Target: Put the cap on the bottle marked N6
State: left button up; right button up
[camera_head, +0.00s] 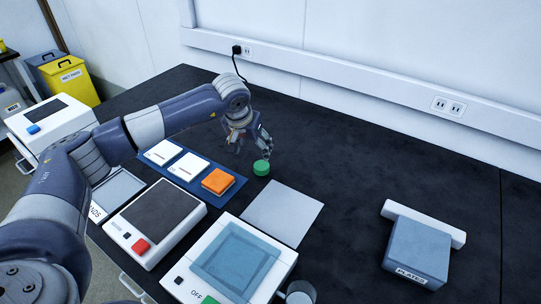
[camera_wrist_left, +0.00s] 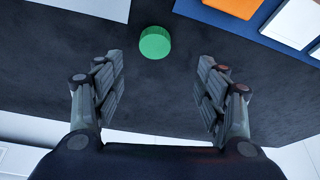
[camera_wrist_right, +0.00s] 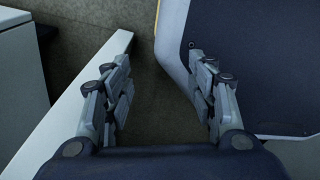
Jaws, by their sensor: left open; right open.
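A green round cap (camera_head: 262,168) lies on the dark bench, to the right of a blue mat with cards. My left gripper (camera_head: 252,138) is just behind and above it in the head view, open and empty. In the left wrist view the cap (camera_wrist_left: 155,42) lies beyond the open fingers (camera_wrist_left: 160,62), roughly centred between them and apart from them. My right gripper (camera_wrist_right: 160,60) is open and empty over the floor, beside a pale edge. No bottle marked N6 can be made out in any view.
The blue mat (camera_head: 233,188) holds white cards and an orange block (camera_head: 218,181). Nearby are a white square sheet (camera_head: 282,214), two bench devices and a clear round vessel (camera_head: 301,291), cut off by the frame. A PLATES box (camera_head: 418,250) stands right. The bench's back right is clear.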

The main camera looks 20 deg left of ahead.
pick_arm(q)
send_over(256, 170)
notch_tip(256, 170, down, 4)
jog(key=shift+s+f, duration=0.1)
jog(key=shift+w+f, duration=0.2)
jog(key=shift+f, duration=0.15)
pick_arm(e)
jog(key=shift+s+r, duration=0.15)
jog(key=shift+r, duration=0.1)
